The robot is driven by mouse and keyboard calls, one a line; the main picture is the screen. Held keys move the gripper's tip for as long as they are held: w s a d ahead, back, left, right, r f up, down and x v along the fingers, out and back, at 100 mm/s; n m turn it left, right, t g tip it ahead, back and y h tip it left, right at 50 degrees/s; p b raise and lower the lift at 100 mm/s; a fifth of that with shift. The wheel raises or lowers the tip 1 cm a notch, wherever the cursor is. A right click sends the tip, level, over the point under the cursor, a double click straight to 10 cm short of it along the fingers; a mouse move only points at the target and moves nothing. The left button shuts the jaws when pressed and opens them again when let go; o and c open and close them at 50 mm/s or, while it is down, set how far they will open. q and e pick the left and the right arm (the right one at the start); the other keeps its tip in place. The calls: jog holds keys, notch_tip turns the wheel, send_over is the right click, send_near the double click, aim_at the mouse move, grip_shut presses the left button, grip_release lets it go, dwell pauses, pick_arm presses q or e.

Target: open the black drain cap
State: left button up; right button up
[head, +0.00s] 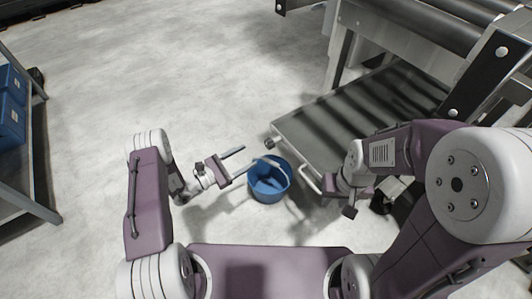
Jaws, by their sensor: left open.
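A small dark cap (269,143) sits at the near left corner of the grey tray (300,133), low under the machine. It looks like the black drain cap; its details are too small to tell. My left gripper (243,160) is open and empty, left of and nearer than the cap, with its fingers pointing right towards it. They look apart from the cap. A blue bucket (268,190) stands on the floor below the cap, close to my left fingers. My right gripper (347,206) is at the right, by the tray's near edge; its jaws are not clear.
A roller conveyor (420,30) on metal legs stands over the tray at the upper right. A shelf (35,200) with blue crates (10,122) is at the far left. The floor between is clear.

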aim_at(267, 145)
pick_arm(q)
jog(key=b+x, duration=0.4)
jog(key=x, duration=0.4)
jog(key=shift+w+d+b, duration=0.1)
jog(key=shift+d+b, duration=0.05)
jog(key=shift+b, duration=0.15)
jog(key=shift+w+d+r, duration=0.1)
jog(key=shift+w+d, duration=0.1)
jog(key=shift+d, duration=0.05)
grip_shut()
